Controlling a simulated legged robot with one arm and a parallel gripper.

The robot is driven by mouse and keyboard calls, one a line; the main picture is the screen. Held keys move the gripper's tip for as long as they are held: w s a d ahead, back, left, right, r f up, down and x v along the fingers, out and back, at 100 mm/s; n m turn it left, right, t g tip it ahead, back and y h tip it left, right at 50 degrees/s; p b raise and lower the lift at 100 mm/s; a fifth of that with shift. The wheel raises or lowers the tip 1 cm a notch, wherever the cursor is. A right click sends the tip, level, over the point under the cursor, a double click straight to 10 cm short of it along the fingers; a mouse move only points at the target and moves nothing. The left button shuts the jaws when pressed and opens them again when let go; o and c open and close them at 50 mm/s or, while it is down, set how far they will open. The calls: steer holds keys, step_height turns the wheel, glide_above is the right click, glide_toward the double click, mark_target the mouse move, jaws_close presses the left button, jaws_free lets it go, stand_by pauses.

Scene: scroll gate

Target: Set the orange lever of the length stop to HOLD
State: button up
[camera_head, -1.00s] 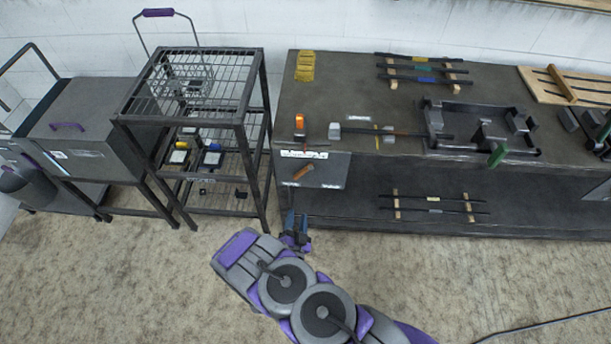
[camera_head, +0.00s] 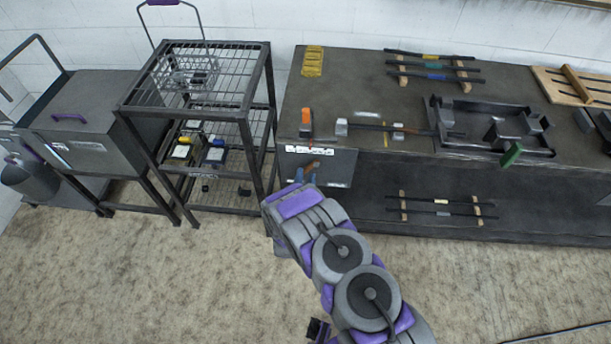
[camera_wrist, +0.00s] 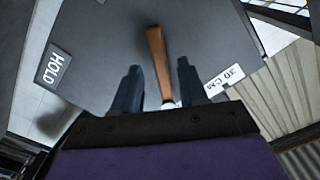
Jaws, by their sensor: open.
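The orange lever (camera_head: 314,164) is on a dark panel (camera_head: 338,168) at the front left of the bench. In the wrist view the lever (camera_wrist: 156,48) is a copper-orange bar, slightly tilted, with a pale end low between my fingers. The white-on-grey HOLD label (camera_wrist: 54,69) is to its left. A white label (camera_wrist: 223,81) with partly readable text is to its right. My gripper (camera_wrist: 158,68) is open, one blue-grey finger on each side of the lever, with visible gaps. In the head view my gripper (camera_head: 304,177) is at the panel, partly hidden by my arm.
An orange upright block (camera_head: 306,120) stands on the bench top (camera_head: 375,88) above the panel. A wire-topped rack (camera_head: 205,70) stands close to the left. A black fixture (camera_head: 485,125) lies on the bench to the right. The floor in front is clear.

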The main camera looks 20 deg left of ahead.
steer(key=shift+x, duration=0.95)
jaws_close()
